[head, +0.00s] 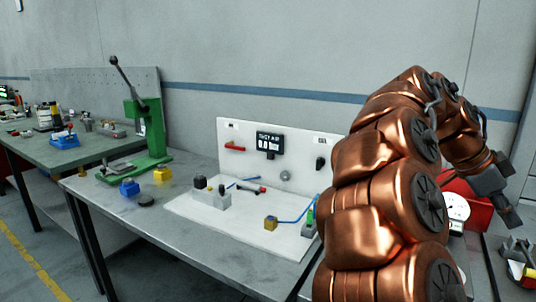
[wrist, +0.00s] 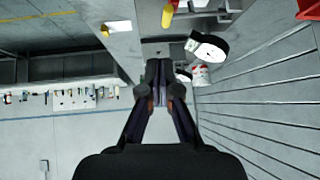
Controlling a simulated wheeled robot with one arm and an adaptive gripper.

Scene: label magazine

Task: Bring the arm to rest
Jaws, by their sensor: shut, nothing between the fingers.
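My copper-coloured arm rises along the right side of the head view and bends over at the top. My gripper (head: 510,215) hangs from its end at the far right, pointing down, in front of a red box (head: 476,206). In the wrist view the two dark fingers of my gripper (wrist: 160,72) meet at their tips, with nothing held between them. My arm hides part of the right end of the workbench (head: 150,225).
A white fixture board (head: 228,152) with a small display stands on the bench. A green lever press (head: 150,130) stands to its left. A round white dial (head: 456,207) is close to my gripper.

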